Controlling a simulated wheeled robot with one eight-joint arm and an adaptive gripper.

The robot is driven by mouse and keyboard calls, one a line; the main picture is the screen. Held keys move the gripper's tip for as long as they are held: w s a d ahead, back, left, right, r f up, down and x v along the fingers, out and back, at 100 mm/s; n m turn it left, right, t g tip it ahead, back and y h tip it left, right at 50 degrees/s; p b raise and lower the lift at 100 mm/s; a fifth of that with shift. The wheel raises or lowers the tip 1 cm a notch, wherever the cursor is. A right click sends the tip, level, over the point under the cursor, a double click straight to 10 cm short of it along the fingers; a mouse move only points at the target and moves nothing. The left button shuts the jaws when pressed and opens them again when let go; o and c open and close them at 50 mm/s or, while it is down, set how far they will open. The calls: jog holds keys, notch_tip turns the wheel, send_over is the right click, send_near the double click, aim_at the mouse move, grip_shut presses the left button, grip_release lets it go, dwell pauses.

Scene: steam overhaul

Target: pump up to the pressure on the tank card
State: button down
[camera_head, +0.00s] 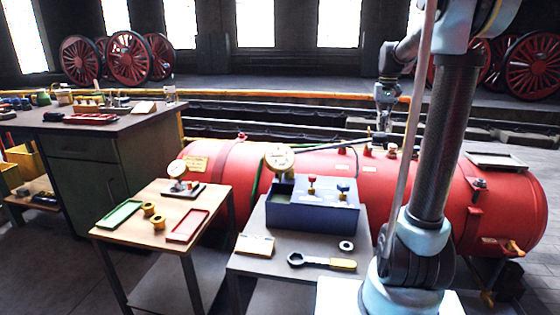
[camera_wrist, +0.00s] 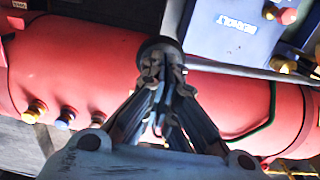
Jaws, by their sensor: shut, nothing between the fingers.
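The red tank (camera_head: 330,180) lies behind two small tables, with a pale card (camera_head: 195,163) on its left end; its writing is too small to read. The blue pump box (camera_head: 310,215) carries a round gauge (camera_head: 279,157), a red knob (camera_head: 311,181) and a blue knob (camera_head: 343,186). The gauge reading is not legible. A thin lever (camera_head: 335,146) reaches right from near the gauge to my gripper (camera_head: 382,125). In the wrist view my gripper (camera_wrist: 160,80) is shut with its tips at the lever's dark round end (camera_wrist: 158,47); contact is unclear.
A wrench (camera_head: 320,262), a ring (camera_head: 346,246) and a card (camera_head: 255,245) lie before the box. The left table holds a green tray (camera_head: 119,214), a red tray (camera_head: 187,225), brass rings (camera_head: 150,209) and another gauge (camera_head: 177,170). A workbench (camera_head: 85,120) stands at far left.

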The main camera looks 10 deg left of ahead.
jog(key=shift+f, duration=0.2)
dwell(0.3)
jog(key=shift+r, duration=0.15)
dwell(3.3)
dwell(0.5)
jog(key=shift+f, duration=8.2)
notch_tip(320, 180, up, 16)
jog(key=shift+r, duration=0.2)
